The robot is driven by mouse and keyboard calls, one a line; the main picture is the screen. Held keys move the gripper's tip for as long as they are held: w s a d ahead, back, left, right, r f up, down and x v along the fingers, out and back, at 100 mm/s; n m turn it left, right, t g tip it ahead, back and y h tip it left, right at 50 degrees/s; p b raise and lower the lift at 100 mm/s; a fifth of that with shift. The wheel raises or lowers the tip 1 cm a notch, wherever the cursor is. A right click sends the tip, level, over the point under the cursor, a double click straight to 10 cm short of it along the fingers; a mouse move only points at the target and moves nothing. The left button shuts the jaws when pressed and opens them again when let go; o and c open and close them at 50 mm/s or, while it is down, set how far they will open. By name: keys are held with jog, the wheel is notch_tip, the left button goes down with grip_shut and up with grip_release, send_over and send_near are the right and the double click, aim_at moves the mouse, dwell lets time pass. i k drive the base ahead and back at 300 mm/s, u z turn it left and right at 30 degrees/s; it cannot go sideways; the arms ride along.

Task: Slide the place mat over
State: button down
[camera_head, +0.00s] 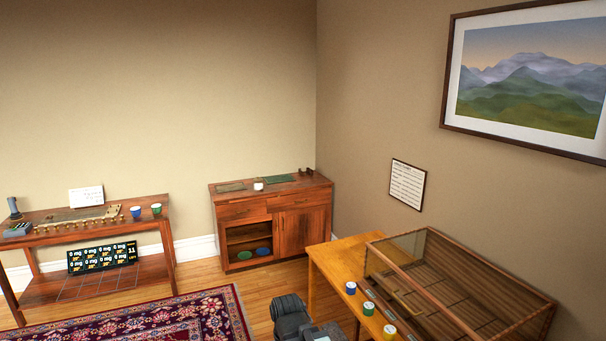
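Two thin, flat, greenish pieces lie on top of the wooden cabinet (265,205) in the corner. One flat piece (231,187) is on the left, and a darker green one (278,179) is on the right. Either could be the place mat; I cannot tell which at this size. A small white cup-like thing (258,186) stands between them, near the right piece. A dark part of my arm shows at the bottom edge, well short of the cabinet. My gripper's fingers do not show.
A small dark rack (306,171) stands at the cabinet's back right. A table (340,258) with a glass-topped case (460,285) and several small cups is at right. A workbench (60,237) stands left, with a rug (150,318) before it. Bare floor lies before the cabinet.

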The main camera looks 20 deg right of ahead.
aim_at(283, 178)
jog(key=z, duration=0.15)
jog(key=i, duration=6.65)
jog(key=z, duration=1.8)
jog(key=i, duration=0.25)
jog(key=u, duration=1.85)
